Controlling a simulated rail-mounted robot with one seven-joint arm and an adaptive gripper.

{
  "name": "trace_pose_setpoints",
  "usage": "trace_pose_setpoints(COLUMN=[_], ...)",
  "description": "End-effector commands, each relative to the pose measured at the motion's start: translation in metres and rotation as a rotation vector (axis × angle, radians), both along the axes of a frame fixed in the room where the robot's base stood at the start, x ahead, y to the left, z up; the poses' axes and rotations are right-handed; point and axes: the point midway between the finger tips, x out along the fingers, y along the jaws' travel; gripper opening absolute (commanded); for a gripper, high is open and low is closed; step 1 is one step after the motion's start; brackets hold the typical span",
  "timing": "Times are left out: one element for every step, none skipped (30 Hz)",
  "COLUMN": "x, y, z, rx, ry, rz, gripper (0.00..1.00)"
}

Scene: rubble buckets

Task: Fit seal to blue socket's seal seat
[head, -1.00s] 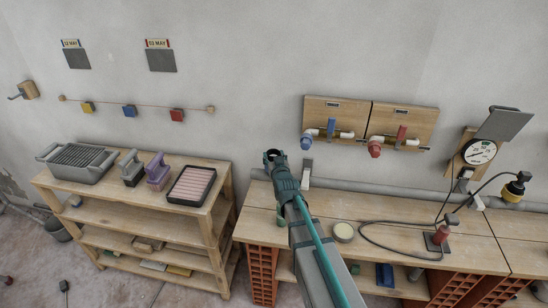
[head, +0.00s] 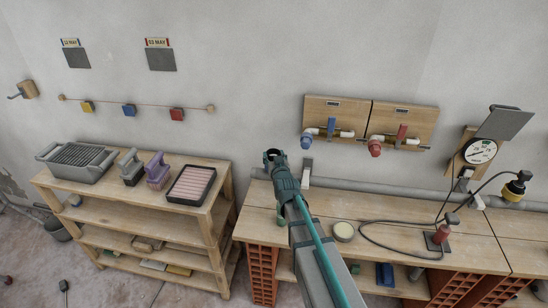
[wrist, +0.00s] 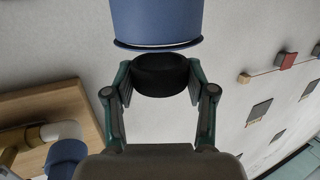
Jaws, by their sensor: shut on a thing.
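My gripper (wrist: 160,80) is shut on a black round piece (wrist: 160,76), held between its two fingers. A large blue cylinder (wrist: 155,20) with a dark rim is right against or just beyond this piece in the wrist view; I cannot tell whether they are joined. In the head view my gripper (head: 273,157) is in front of the wall, and what it holds is mostly hidden. The blue socket (head: 307,142) is on the left wall board, right of my gripper, and shows at the lower left of the wrist view (wrist: 66,155). I cannot make out its seal seat.
A red socket (head: 375,148) is on the right wall board. A wooden shelf (head: 130,215) with trays and tools stands at left.

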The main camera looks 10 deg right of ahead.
Motion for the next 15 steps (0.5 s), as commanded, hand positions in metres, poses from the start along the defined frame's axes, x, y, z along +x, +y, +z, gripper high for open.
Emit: trace_pose_setpoints(x=[0.000, 0.000, 0.000, 0.000, 0.000, 0.000, 0.000, 0.000, 0.000, 0.000, 0.000, 0.000, 0.000, 0.000, 0.000], y=[0.000, 0.000, 0.000, 0.000, 0.000, 0.000, 0.000, 0.000, 0.000, 0.000, 0.000, 0.000, 0.000, 0.000, 0.000], z=[0.000, -0.001, -0.001, -0.001, -0.002, -0.003, -0.004, -0.005, -0.006, -0.007, -0.008, -0.010, -0.011, -0.012, -0.013], rx=[0.000, 0.000, 0.000, 0.000, 0.000, 0.000, 0.000, 0.000, 0.000, 0.000, 0.000, 0.000, 0.000, 0.000, 0.000], ry=[0.000, 0.000, 0.000, 0.000, 0.000, 0.000, 0.000, 0.000, 0.000, 0.000, 0.000, 0.000, 0.000, 0.000, 0.000], rz=[0.000, 0.000, 0.000, 0.000, 0.000, 0.000, 0.000, 0.000, 0.000, 0.000, 0.000, 0.000, 0.000, 0.000, 0.000], gripper=[0.19, 0.19, 0.19, 0.19, 0.19, 0.19, 0.19, 0.19, 0.19, 0.19, 0.19, 0.19, 0.19, 0.19, 0.19])
